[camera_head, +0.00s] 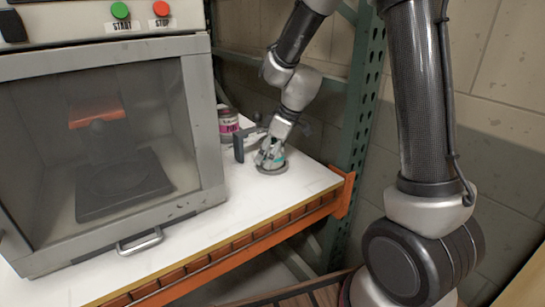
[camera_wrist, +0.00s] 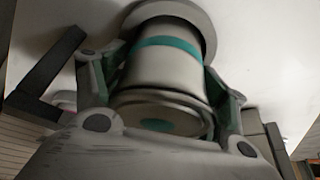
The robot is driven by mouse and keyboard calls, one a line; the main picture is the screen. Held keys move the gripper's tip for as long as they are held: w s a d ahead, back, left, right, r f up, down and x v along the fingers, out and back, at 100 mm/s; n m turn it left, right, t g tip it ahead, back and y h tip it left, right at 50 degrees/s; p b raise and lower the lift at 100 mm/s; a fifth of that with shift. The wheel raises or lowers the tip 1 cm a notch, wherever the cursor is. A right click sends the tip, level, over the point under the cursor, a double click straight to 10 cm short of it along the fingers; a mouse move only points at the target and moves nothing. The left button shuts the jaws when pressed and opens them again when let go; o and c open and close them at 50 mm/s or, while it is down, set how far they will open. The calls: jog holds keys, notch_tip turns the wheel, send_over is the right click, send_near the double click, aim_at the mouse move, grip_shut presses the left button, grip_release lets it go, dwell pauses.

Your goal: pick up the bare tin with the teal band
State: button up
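The bare tin with the teal band (camera_wrist: 165,73) is a pale metal cylinder. In the wrist view it fills the space between my fingers, its near end facing me with a teal spot on it. My gripper (camera_wrist: 165,80) has a finger along each side of the tin, and both look pressed against it. In the head view my gripper (camera_head: 269,155) points down at the tin, which is mostly hidden behind the fingers; a bit of teal (camera_head: 276,161) shows. The tin is over a round grey disc (camera_head: 272,170); I cannot tell whether it touches it.
A tin with a pink label (camera_head: 228,121) stands behind, beside the machine with the glass door (camera_head: 100,140). A dark bracket-like piece (camera_head: 240,148) is left of my gripper. The white tabletop (camera_head: 250,205) is clear in front; a green upright (camera_head: 362,100) stands to the right.

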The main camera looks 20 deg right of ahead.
jog(key=c, duration=0.3)
jog(key=shift+c, duration=0.2)
dwell(0.3)
